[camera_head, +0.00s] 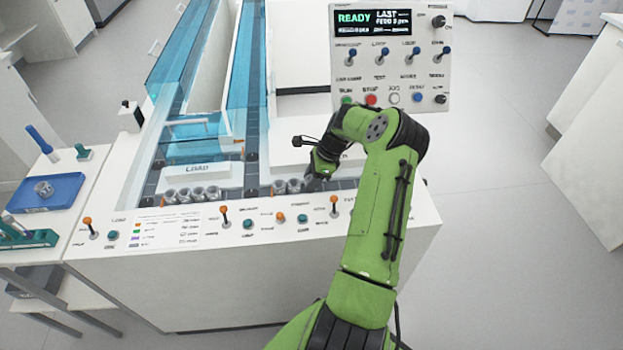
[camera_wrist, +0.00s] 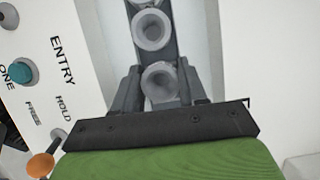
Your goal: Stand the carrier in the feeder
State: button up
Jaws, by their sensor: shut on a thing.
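My gripper (camera_head: 318,180) is at the front right end of the machine's right-hand lane. In the wrist view its two dark fingers (camera_wrist: 158,88) are shut on a grey ring-shaped carrier (camera_wrist: 162,84), one on each side. The carrier's round open end faces the camera. It is in line with the row of carriers in a narrow grey channel (camera_wrist: 142,8) beside the word ENTRY, which looks like the feeder. Another carrier (camera_wrist: 151,30) is just beyond it; whether they touch is unclear. The held carrier's base is hidden. In the head view, carriers (camera_head: 286,186) show left of my gripper.
Several carriers (camera_head: 190,194) stand in the left lane by the LOAD block (camera_head: 196,174). An orange lever (camera_head: 334,203) and teal button (camera_head: 302,218) are close to my gripper. A control box (camera_head: 391,60) reads READY. A blue tray (camera_head: 46,193) with a ring-shaped part is at left.

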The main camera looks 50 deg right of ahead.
jog(key=shift+s+f, duration=0.1)
jog(key=shift+f, duration=0.15)
jog(key=shift+s+a+f, duration=0.1)
jog(key=shift+s+f, duration=0.1)
jog(key=shift+f, duration=0.15)
jog(key=o, duration=0.9)
jog(key=shift+f, duration=0.1)
jog(key=shift+c, duration=0.2)
jog(key=w+p+v, duration=0.1)
jog(key=p+v, duration=0.3)
jog(key=v, duration=1.3)
